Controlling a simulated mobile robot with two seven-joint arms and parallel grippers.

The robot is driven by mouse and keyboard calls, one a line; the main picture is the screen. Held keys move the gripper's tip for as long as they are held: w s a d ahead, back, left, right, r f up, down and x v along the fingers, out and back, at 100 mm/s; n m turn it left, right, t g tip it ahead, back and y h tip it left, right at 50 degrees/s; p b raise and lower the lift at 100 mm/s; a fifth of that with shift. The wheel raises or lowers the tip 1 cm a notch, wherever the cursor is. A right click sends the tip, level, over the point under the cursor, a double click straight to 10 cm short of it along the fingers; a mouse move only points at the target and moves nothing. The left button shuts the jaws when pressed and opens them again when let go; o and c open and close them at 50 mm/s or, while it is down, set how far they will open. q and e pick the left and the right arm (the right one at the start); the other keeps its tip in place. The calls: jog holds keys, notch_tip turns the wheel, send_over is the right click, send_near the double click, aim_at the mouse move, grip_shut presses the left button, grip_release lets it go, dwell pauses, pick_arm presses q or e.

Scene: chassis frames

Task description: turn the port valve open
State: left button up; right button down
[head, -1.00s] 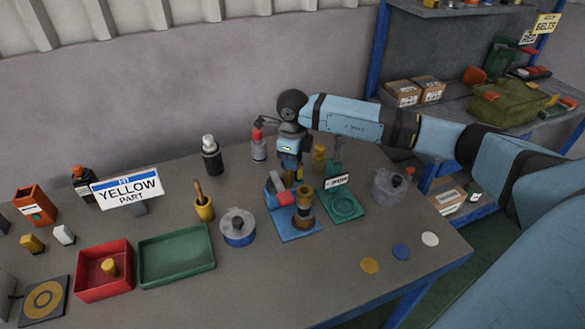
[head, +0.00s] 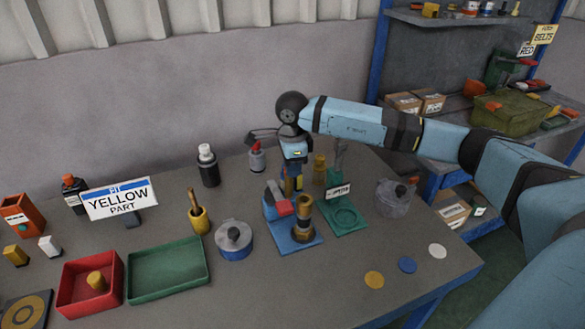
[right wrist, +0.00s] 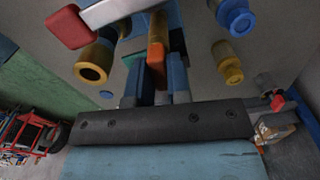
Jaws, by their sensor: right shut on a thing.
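A blue stand (head: 284,238) on the bench carries a red-ended block (head: 279,208) and an upright brass cylinder (head: 303,216). My right gripper (head: 291,188) reaches down just behind them. In the right wrist view its blue fingers (right wrist: 158,78) are shut on an orange part (right wrist: 156,52). The red block (right wrist: 70,27) and the brass cylinder (right wrist: 95,62) are to the left of the fingers there. The gripper hides much of what it holds. I cannot read a port label on the stand. My left gripper is out of view.
A green stand (head: 345,219) with a small sign is close on the right, and a grey lidded pot (head: 395,200) is beyond it. A blue-banded round can (head: 234,240), a green tray (head: 167,268) and a red tray (head: 89,283) are on the left. The front right holds loose discs (head: 407,265).

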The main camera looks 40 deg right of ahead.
dwell(0.3)
jog(key=c, duration=1.1)
grip_release()
notch_tip(320, 180, up, 14)
jog(key=shift+f+b, duration=0.1)
jog(key=shift+b, duration=0.4)
